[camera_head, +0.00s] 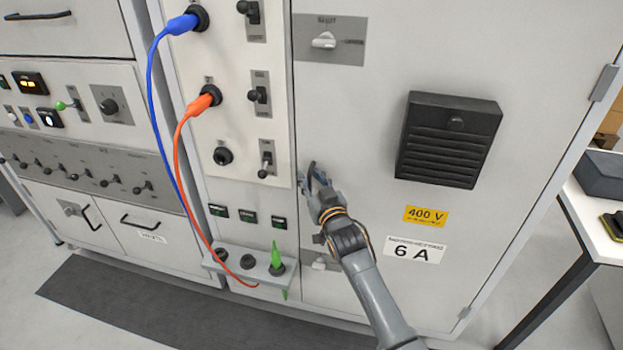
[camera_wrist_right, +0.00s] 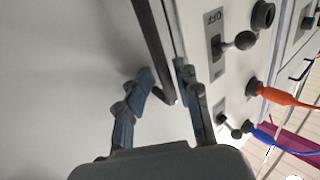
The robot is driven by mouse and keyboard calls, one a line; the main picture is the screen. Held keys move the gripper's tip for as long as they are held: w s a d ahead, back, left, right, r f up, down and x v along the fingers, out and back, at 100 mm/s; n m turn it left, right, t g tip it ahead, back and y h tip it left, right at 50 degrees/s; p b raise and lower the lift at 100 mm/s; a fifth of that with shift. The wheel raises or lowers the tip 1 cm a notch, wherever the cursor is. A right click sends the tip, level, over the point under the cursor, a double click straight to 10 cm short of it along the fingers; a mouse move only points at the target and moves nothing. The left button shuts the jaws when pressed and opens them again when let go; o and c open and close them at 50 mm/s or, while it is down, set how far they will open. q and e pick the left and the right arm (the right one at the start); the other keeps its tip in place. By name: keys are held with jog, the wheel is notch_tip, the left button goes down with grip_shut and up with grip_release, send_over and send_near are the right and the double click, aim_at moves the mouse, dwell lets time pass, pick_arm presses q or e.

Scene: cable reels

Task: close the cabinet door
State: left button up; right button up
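The cabinet door (camera_head: 365,130) is the large pale grey panel with a black louvred vent, a yellow 400 V label and a 6 A label. It looks shut or nearly shut; a small gap cannot be ruled out. My left gripper is out of view.
Left of the door is a switch panel (camera_head: 235,130) with blue (camera_head: 152,75) and orange (camera_head: 180,150) cables plugged in. A small socket shelf (camera_head: 240,264) with a green plug juts out below. A table (camera_head: 590,215) stands at the right. A dark mat (camera_head: 150,310) lies on the floor.

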jog(key=shift+a, duration=0.1)
jog(key=shift+s, duration=0.15)
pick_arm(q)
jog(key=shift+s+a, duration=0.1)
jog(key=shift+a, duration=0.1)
pick_arm(e)
jog(key=v, duration=1.2)
